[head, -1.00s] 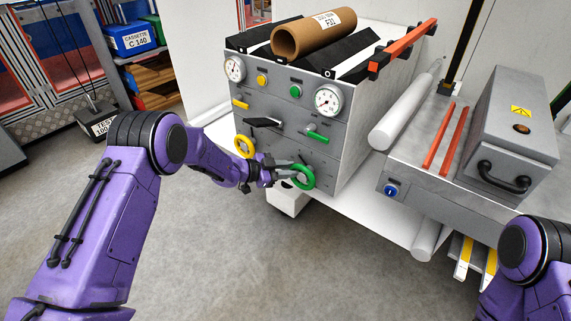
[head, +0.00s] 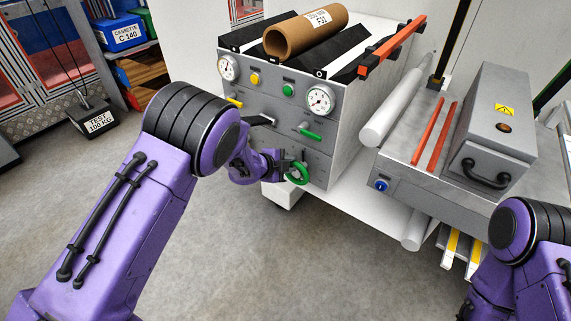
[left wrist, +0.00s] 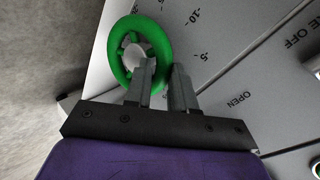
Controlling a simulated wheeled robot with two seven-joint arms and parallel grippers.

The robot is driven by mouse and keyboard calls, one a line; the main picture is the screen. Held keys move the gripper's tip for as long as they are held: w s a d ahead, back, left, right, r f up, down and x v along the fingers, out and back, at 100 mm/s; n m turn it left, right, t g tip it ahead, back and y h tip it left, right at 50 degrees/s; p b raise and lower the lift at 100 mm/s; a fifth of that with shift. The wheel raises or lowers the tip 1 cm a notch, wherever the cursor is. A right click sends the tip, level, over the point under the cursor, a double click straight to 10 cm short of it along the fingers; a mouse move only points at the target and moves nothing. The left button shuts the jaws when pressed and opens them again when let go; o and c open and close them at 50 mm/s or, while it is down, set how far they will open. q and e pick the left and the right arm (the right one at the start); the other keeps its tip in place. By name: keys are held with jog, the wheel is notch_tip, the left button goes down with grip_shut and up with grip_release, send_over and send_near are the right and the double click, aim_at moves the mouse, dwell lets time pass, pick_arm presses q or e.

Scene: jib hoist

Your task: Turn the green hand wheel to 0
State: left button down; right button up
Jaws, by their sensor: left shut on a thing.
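The green hand wheel (head: 302,179) is on the lower front of the grey control cabinet (head: 318,150). My left gripper (head: 286,169) is at the wheel's left side, shut on its rim. In the left wrist view the green hand wheel (left wrist: 117,57) shows as a ring with short spokes around a pale hub. The fingers of my left gripper (left wrist: 165,85) stand at its lower right rim. Scale marks -5 and -10 are printed on the panel beside the wheel; the 0 mark and any pointer cannot be made out. My right gripper is out of view.
A green lever (head: 310,134), a black lever (head: 258,120) and two dials, one the right gauge (head: 320,100), sit above the wheel. A cardboard tube (head: 300,35) lies on top of the cabinet. A grey machine (head: 490,140) stands at right. The floor in front is clear.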

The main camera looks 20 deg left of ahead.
pick_arm(q)
jog(key=shift+d+r, duration=0.2)
jog(key=shift+d, duration=0.25)
jog(key=c, duration=0.9)
grip_release()
jog(key=shift+c, duration=0.2)
jog(key=shift+f, duration=0.1)
jog(key=shift+s+a, duration=0.1)
jog(key=shift+a, duration=0.1)
jog(key=p+v, duration=0.1)
jog(key=v, duration=0.9)
jog(key=shift+s+d, duration=0.1)
jog(key=shift+d, duration=0.05)
